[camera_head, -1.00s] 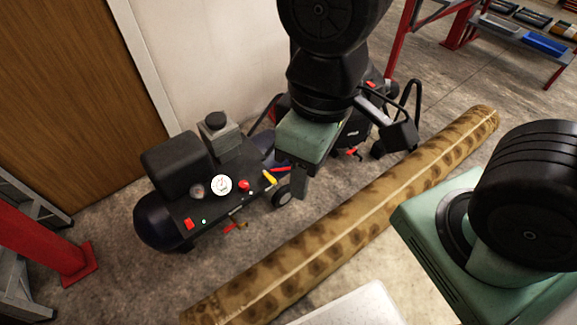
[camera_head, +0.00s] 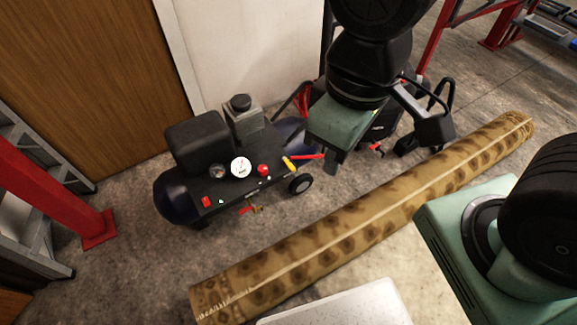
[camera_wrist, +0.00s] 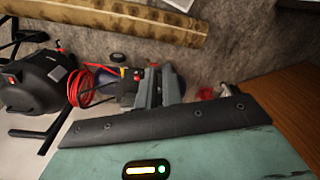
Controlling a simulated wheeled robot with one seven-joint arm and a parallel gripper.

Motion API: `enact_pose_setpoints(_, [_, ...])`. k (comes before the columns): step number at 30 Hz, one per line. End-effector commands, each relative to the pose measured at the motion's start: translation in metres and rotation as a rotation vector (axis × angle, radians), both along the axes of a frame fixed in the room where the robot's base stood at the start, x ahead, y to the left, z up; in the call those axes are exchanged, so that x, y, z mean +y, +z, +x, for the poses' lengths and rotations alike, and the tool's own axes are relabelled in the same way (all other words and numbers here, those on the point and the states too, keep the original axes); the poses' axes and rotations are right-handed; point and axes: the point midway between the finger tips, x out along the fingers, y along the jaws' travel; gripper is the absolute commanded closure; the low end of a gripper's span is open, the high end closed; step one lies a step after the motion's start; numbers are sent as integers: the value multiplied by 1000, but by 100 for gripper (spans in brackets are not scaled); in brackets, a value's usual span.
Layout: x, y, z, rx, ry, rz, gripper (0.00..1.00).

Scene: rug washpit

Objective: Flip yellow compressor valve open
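The yellow compressor valve (camera_head: 289,164) is a small yellow lever at the right end of the black compressor (camera_head: 185,190). It lies slanted in the picture, by a red bar (camera_head: 308,157). A white-faced gauge (camera_head: 240,167) and a red knob (camera_head: 263,170) are to its left. My gripper (camera_head: 330,163) hangs to the right of the lever in the head view, apart from it in the picture. In the wrist view, its two grey fingers (camera_wrist: 162,86) look close together, with nothing clearly between them. Their exact gap is hard to judge. I cannot clearly make out the lever there.
A rolled patterned rug (camera_head: 360,217) lies across the floor in front of the compressor. A black machine (camera_wrist: 30,85) and coiled red hose (camera_wrist: 85,88) show in the wrist view. A red post (camera_head: 95,228) stands at left, a wooden door (camera_head: 80,70) behind.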

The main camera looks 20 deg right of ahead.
Motion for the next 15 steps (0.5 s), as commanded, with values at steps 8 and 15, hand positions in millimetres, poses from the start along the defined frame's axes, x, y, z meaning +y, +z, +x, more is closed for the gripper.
enact_pose_setpoints(8, [15,-57,26,26,-74,18,100])
enact_pose_setpoints(15, [28,-121,63,37,-175,15,100])
